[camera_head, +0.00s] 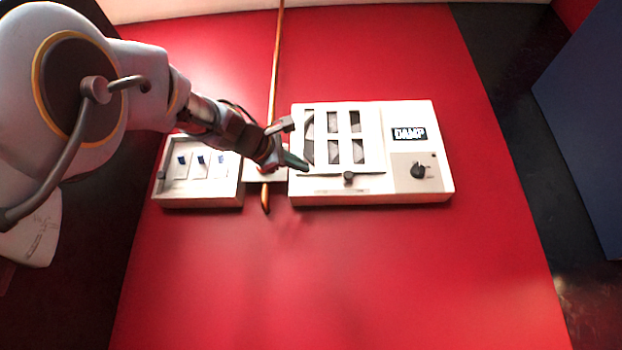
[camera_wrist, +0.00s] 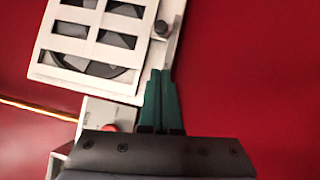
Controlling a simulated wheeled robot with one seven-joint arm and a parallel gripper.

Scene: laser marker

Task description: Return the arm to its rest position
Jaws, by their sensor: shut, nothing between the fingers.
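My gripper (camera_head: 298,160) is at the end of my arm, which reaches in from the left in the head view. Its green fingers (camera_wrist: 161,100) are together with nothing between them in the wrist view. In the head view the fingertips appear over the left part of the white laser marker (camera_head: 440,150), near its slotted cover (camera_head: 370,138). In the wrist view the fingers show beside the cover's edge and its black knob (camera_wrist: 161,27). I cannot tell whether the fingertips touch the machine.
A white box (camera_head: 203,197) with several blue-marked switches stands left of the marker. A copper-coloured rod (camera_head: 274,75) runs between them. A red button (camera_wrist: 109,128) shows in the wrist view. The red table (camera_head: 330,280) is clear in front. A blue panel (camera_head: 585,120) stands at right.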

